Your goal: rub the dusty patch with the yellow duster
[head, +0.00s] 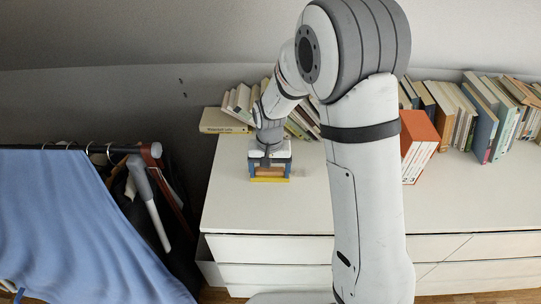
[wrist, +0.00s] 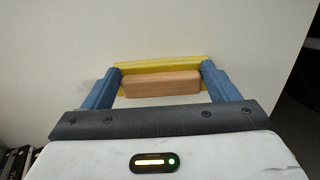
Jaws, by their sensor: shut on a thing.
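The yellow duster (head: 269,180) is at the left part of the white dresser top. In the wrist view it shows as a yellow pad (wrist: 160,66) with a wooden block handle (wrist: 160,87). My gripper (head: 270,172) is shut on the handle, with a blue finger at each end of it. The pad is down at the white surface; I cannot tell if it presses on it. A faint, slightly darker area (wrist: 88,88) shows just left of the duster in the wrist view. I cannot tell for sure whether it is the dusty patch. The surface under the duster is hidden.
The white dresser top (head: 275,212) is clear in front of the duster. Leaning books (head: 240,100) stand behind it, with more books (head: 480,115) and an orange book (head: 418,143) at the right. A clothes rack with a blue cloth (head: 75,220) stands left of the dresser.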

